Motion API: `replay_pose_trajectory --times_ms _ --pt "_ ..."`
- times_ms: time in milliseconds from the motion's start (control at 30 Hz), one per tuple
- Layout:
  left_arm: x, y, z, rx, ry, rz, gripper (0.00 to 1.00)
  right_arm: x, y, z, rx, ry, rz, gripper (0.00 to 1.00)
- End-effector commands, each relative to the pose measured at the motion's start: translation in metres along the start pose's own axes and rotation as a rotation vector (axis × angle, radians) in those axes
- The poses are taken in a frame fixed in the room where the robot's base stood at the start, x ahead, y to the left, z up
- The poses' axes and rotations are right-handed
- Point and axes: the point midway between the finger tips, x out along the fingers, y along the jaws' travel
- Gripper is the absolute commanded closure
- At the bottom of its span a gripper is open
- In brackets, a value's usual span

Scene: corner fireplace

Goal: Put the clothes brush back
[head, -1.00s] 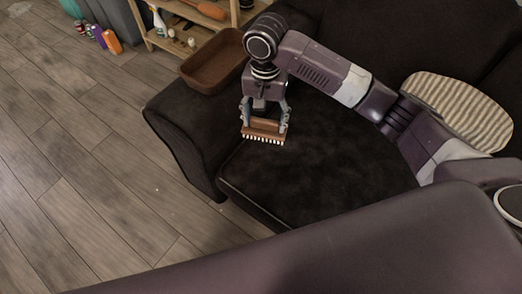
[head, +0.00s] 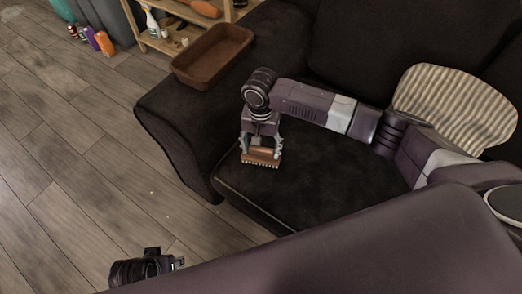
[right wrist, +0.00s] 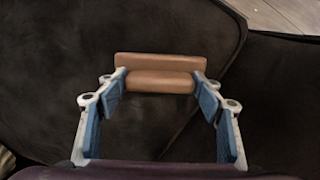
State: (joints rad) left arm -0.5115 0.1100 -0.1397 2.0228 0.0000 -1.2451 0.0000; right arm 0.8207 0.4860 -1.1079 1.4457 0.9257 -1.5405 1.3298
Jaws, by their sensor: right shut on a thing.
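The clothes brush (head: 262,157) has a brown wooden back and pale bristles. My right gripper (head: 261,149) is shut on it, with a finger at each end. It is over the dark sofa's seat cushion, near the front-left edge, bristles downward. I cannot tell whether the bristles touch the cushion. In the right wrist view the brush's brown back (right wrist: 158,82) shows between the blue finger pads. A brown open tray (head: 190,79) sits on the sofa's left armrest and looks empty. Of my left arm only a dark joint shows at the bottom; its fingers do not show.
The dark sofa (head: 320,190) has a striped cushion (head: 455,105) at the right. A wooden shelf (head: 178,12) with a spray bottle (head: 152,24) stands behind the tray. Several coloured bottles (head: 104,43) stand on the floor at upper left. The wooden floor (head: 80,150) is mostly clear.

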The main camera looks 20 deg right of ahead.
Motion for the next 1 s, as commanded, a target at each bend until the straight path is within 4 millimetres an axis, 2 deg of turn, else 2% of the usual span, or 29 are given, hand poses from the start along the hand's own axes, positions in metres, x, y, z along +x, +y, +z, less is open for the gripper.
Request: replay_pose_trajectory --times_ms 167,500,533,667,1000 --pt "-0.0078 -0.0006 -0.0026 -0.001 0.004 -0.001 0.64 0.0079 -0.0004 -0.0001 -0.001 0.001 -0.001 0.58" --pt "-0.0044 -0.0005 -0.0006 0.0 -0.001 -0.001 0.64 0.0097 0.0 0.0 0.0 0.0 0.0 0.58" --pt "-0.0032 -0.0004 0.0 0.0 -0.002 -0.001 0.64 0.0101 0.0001 -0.0001 0.0 0.001 0.0 0.37" --pt "-0.0037 -0.0003 -0.0006 0.0 0.0 -0.001 0.64 0.01 0.0 -0.0002 0.0 0.001 0.0 0.22" --pt "-0.0031 0.0001 -0.0003 0.0 -0.001 0.0 0.64 0.0089 -0.0001 -0.0004 -0.001 0.001 -0.001 0.21"
